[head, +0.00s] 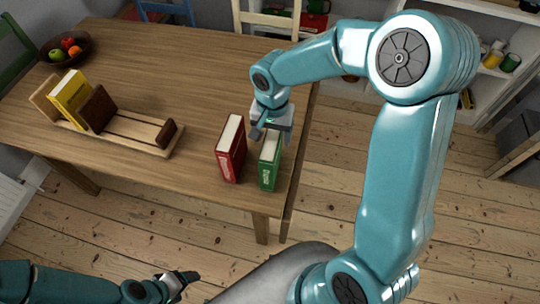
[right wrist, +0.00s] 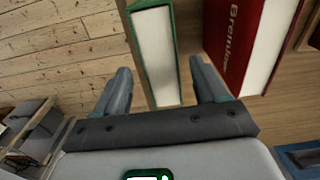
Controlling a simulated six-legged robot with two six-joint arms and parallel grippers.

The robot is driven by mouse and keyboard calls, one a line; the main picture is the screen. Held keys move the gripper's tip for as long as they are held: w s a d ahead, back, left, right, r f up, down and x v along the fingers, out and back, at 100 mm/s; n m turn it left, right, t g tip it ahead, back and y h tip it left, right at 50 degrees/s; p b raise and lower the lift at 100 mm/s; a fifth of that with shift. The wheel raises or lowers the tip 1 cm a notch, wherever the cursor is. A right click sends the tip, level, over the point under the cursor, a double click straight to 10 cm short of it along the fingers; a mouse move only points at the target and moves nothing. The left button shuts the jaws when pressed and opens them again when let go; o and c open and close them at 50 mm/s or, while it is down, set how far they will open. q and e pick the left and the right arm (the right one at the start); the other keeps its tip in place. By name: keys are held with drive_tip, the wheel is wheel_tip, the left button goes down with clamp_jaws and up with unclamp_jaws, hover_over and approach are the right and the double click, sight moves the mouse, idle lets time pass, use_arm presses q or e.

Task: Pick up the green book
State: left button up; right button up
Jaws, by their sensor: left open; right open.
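The green book (head: 269,162) stands upright near the table's front right corner in the head view. In the right wrist view the green book (right wrist: 157,55) shows its white page edge between the two fingers. My right gripper (head: 271,127) is open above the far end of the green book. In the wrist view its fingers (right wrist: 160,88) lie one on each side of the book; I cannot tell whether they touch it. My left gripper (head: 183,280) is open and empty, low at the bottom left, away from the table.
A red book (head: 231,150) stands just left of the green one, close to a right finger in the wrist view (right wrist: 240,40). A wooden book rack (head: 140,132) holds a yellow book (head: 70,95). A fruit bowl (head: 65,47) sits at the far left. The table's middle (head: 190,60) is clear.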

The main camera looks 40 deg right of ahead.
sight(272, 140)
wheel_tip(272, 140, down, 4)
drive_tip(key=shift+s+a+p, duration=0.1)
drive_tip(key=shift+s+p, duration=0.05)
drive_tip(key=shift+p, duration=0.3)
drive_tip(key=shift+w+f, duration=0.2)
drive_tip(key=shift+f, duration=0.3)
drive_tip(key=shift+s, duration=0.1)
drive_tip(key=c, duration=1)
drive_tip(key=shift+r, duration=0.1)
clamp_jaws()
